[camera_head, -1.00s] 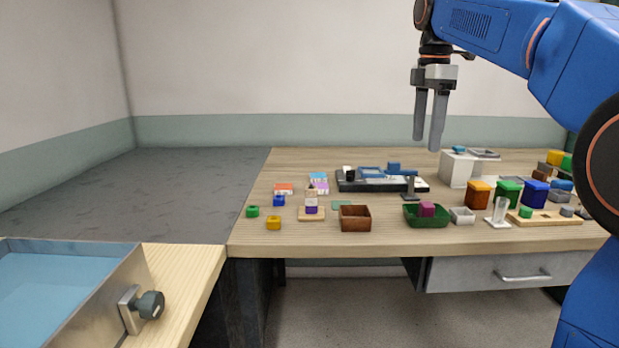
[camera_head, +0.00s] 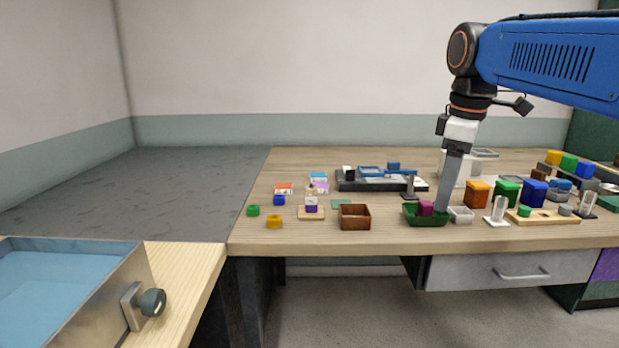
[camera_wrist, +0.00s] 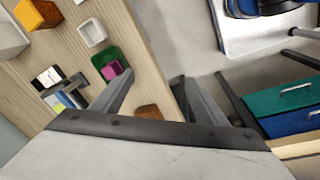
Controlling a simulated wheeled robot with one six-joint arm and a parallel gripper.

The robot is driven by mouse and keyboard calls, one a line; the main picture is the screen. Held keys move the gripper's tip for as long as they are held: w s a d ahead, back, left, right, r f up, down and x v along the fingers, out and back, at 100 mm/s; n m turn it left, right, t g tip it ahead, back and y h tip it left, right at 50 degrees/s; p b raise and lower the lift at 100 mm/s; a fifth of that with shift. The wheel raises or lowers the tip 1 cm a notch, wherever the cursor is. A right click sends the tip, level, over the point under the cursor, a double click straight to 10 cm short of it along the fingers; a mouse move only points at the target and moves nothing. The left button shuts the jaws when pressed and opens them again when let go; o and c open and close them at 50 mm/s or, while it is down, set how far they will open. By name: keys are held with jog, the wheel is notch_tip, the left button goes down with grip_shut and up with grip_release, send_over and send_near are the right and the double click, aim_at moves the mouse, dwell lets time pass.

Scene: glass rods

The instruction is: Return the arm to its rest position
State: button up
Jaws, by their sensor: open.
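My gripper (camera_head: 449,183) hangs from my blue arm at the right in the head view, fingers pointing down, in front of the table's right half. In that view its fingers overlap each other, and their lower ends show beside the green tray (camera_head: 411,219). In the wrist view my gripper (camera_wrist: 152,92) has its two fingers well apart with nothing between them. The magenta block (camera_head: 426,208) sits in the green tray, and it also shows in the wrist view (camera_wrist: 112,69). The white block behind my gripper is partly hidden.
The wooden table (camera_head: 300,238) carries a brown box (camera_head: 355,218), a white bin (camera_head: 461,215), glass rods in holders (camera_head: 498,209) and several coloured blocks. A blue basin with a metal wall (camera_head: 95,300) stands at front left. A drawer (camera_head: 510,270) is under the table.

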jog(key=s+f+m+t, duration=0.1)
jog(key=s+f+m, duration=0.4)
jog(key=s+f, duration=0.4)
jog(key=s+d+f+m+t, duration=0.1)
jog(key=s+f+m+t, duration=0.1)
jog(key=s+f+m, duration=0.4)
jog(key=s+f, duration=0.4)
jog(key=f, duration=0.6)
jog(key=shift+s+d, duration=0.2)
dwell(0.4)
